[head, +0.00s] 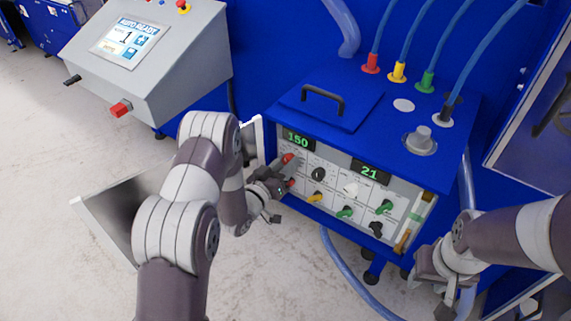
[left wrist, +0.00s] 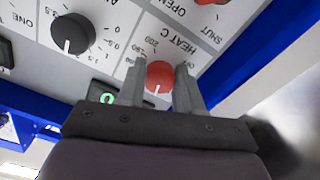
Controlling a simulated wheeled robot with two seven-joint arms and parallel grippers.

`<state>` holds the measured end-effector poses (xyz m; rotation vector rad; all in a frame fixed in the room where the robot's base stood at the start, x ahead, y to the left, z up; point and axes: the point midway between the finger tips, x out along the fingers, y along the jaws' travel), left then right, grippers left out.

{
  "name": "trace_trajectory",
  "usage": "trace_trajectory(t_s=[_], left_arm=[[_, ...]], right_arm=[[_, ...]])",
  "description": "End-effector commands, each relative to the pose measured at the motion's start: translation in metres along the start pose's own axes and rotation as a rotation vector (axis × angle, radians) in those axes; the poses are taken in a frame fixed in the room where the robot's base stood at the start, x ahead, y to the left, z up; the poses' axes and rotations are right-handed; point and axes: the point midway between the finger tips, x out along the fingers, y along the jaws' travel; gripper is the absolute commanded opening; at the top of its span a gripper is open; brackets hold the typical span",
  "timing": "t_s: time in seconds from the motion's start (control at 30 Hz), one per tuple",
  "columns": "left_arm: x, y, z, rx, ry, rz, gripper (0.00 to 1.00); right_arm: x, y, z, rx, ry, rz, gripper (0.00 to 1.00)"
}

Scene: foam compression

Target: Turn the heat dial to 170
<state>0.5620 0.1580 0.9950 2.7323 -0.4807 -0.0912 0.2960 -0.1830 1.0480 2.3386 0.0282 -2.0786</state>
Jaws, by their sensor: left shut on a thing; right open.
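The heat dial (left wrist: 159,80) is a red round knob labelled "HEAT C" in the left wrist view. A white pointer mark shows on its side nearest the gripper body. My left gripper (left wrist: 160,68) is shut on it, one finger on each side. In the head view the red heat dial (head: 288,158) is at the panel's upper left, partly hidden by my left gripper (head: 281,170). The green display (head: 298,139) above it reads 150. My right gripper (head: 441,283) is open and empty, low at the right, apart from the panel.
A second display (head: 370,172) reads 21. A black knob (left wrist: 73,34) is beside the heat dial, and another red knob (left wrist: 211,2) is beyond it. A grey console (head: 165,60) is further left.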

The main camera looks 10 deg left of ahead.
Motion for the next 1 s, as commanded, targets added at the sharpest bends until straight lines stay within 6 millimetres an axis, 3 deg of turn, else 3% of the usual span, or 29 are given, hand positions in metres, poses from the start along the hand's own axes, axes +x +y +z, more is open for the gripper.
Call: trace_trajectory(t_s=[0.37, 1.0], left_arm=[[0.0, -0.002, 0.002, 0.136, 0.002, 0.0, 0.05], [0.0, -0.004, 0.003, 0.716, 0.002, -0.001, 0.05]], right_arm=[[0.016, 0.0, 0.002, 0.0, 0.0, 0.0, 0.43], [0.072, 0.0, 0.009, 0.0, 0.0, 0.0, 0.43]])
